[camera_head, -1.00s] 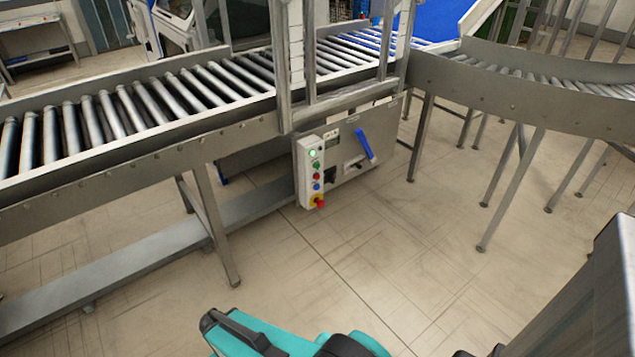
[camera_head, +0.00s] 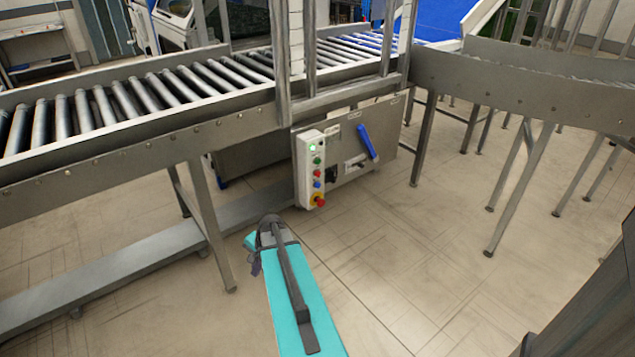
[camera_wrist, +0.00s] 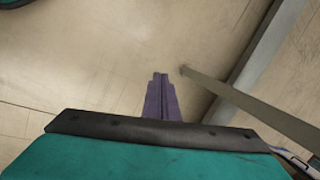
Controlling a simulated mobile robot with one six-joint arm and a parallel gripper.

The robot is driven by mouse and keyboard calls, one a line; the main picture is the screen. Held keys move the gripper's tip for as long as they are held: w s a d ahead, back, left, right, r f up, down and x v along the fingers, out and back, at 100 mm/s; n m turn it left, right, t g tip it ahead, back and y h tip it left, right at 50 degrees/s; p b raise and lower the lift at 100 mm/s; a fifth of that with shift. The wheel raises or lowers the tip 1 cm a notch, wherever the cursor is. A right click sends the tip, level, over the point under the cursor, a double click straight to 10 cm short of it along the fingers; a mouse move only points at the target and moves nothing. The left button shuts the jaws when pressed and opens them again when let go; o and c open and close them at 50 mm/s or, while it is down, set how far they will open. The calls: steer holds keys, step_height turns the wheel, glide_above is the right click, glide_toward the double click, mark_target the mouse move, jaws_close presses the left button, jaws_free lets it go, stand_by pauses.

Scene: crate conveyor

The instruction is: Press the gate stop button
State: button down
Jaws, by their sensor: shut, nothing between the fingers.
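A narrow white control panel (camera_head: 304,171) hangs upright below the conveyor in the head view. It bears a lit green lamp, green, red and blue buttons, and a red mushroom button on a yellow base (camera_head: 319,200) at its bottom. I cannot read its labels, so I cannot tell which one is the gate stop button. My teal arm reaches up from below, its end apart from the panel and lower left of it. My gripper (camera_wrist: 159,76) shows in the wrist view as purple fingers, shut and empty, pointing over the floor. The panel is not in the wrist view.
A roller conveyor (camera_head: 130,128) runs above the panel, with a leg (camera_head: 208,225) left of my arm and a low floor beam (camera_head: 120,260). A grey cabinet with a blue handle (camera_head: 367,142) stands beside the panel.

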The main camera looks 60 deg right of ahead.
mark_target(318, 174)
steer(key=s+d+r+m+t+h+b, duration=0.1)
steer(key=d+r+m+b, duration=0.2)
steer(key=d, duration=0.6)
steer(key=s+d+r+m+t+h+b, duration=0.1)
steer(key=d+r+m+t, duration=0.2)
steer(key=d, duration=0.6)
steer(key=s+d+r+m+h+b, duration=0.1)
steer(key=s+d+r+m+h, duration=0.1)
steer(key=d, duration=0.6)
steer(key=s+d+r+m+h+b, duration=0.1)
steer(key=s+d+r+m+b, duration=0.1)
steer(key=s+d+r+m, duration=0.2)
steer(key=s+d+r, duration=0.3)
steer(key=d+r, duration=0.2)
steer(key=shift+r+h+b, duration=0.3)
steer(key=shift+h, duration=0.1)
steer(key=shift+d, duration=0.15)
steer(key=w+d, duration=0.2)
steer(key=w, duration=0.6)
steer(key=shift+d, duration=0.3)
